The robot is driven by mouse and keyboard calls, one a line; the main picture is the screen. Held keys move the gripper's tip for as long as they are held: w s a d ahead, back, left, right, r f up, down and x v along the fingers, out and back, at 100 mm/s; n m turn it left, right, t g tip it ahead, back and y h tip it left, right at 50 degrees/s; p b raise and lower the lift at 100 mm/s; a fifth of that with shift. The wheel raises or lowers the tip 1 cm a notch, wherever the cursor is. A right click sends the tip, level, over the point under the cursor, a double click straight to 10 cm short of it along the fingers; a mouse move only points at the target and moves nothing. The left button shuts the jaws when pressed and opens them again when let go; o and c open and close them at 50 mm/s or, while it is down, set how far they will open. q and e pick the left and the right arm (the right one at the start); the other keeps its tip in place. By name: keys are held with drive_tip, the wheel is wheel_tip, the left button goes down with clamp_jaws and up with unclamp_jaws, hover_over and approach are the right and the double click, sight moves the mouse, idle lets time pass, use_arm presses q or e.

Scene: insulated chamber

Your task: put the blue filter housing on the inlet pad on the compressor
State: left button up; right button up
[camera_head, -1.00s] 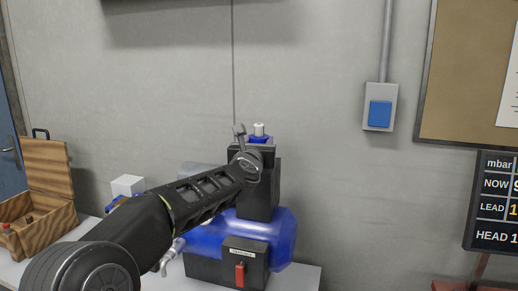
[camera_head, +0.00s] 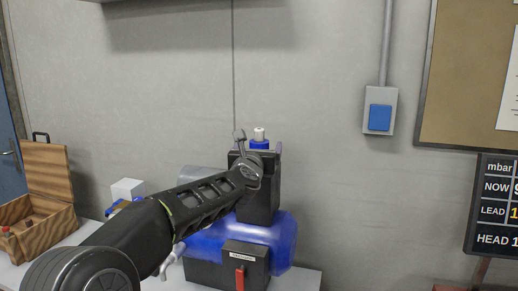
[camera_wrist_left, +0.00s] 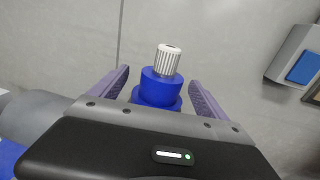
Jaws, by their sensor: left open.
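The blue filter housing (camera_head: 259,145) stands upright with a white ribbed cap, above and behind the black block over the compressor's blue tank (camera_head: 272,238). My left gripper (camera_head: 259,142) is open at the housing, partly hiding it. In the left wrist view the housing (camera_wrist_left: 160,88) stands between my two spread purple-grey fingers, with a visible gap on each side. Its foot is hidden behind the hand, so I cannot tell what it rests on. The inlet pad is not discernible. My right gripper is not in view.
An open wooden box (camera_head: 45,205) with small items stands on the bench at the left. A white block (camera_head: 127,188) lies near it. The compressor's front has a red switch (camera_head: 240,277). A blue wall switch (camera_head: 380,117) hangs to the right, clear of the arm.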

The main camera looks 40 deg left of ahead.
use_arm(q)
drive_tip(key=b+v, duration=0.2)
drive_tip(key=v, duration=1)
drive_tip(key=shift+b, duration=0.3)
drive_tip(key=shift+f, duration=0.1)
idle(0.3)
